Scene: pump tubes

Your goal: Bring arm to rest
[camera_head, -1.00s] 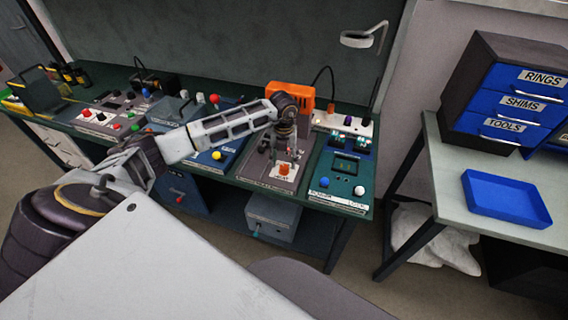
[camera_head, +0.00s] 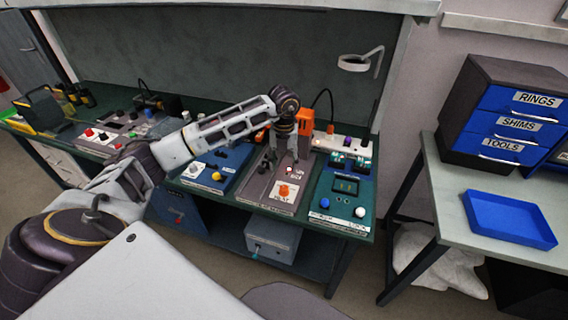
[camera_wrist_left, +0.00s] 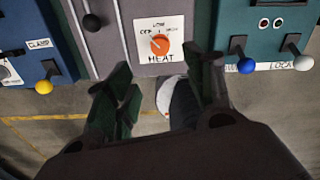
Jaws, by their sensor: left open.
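My left arm comes in from the left in the head view and reaches over the workbench (camera_head: 225,207). My left gripper (camera_head: 284,158) hangs down above the grey panel with the orange heat knob (camera_head: 284,190). In the left wrist view the open fingers of this gripper (camera_wrist_left: 165,85) are spread apart with nothing between them. The heat knob (camera_wrist_left: 160,44) lies beyond the fingertips, apart from them, on a white label. My right gripper is not in view.
A blue panel with a yellow knob (camera_head: 217,176) stands left of the heat panel. A teal panel with blue and white knobs (camera_head: 346,187) stands right of it. A side table holds a blue tray (camera_head: 508,219) and a drawer unit (camera_head: 513,118). A lamp (camera_head: 355,63) hangs behind.

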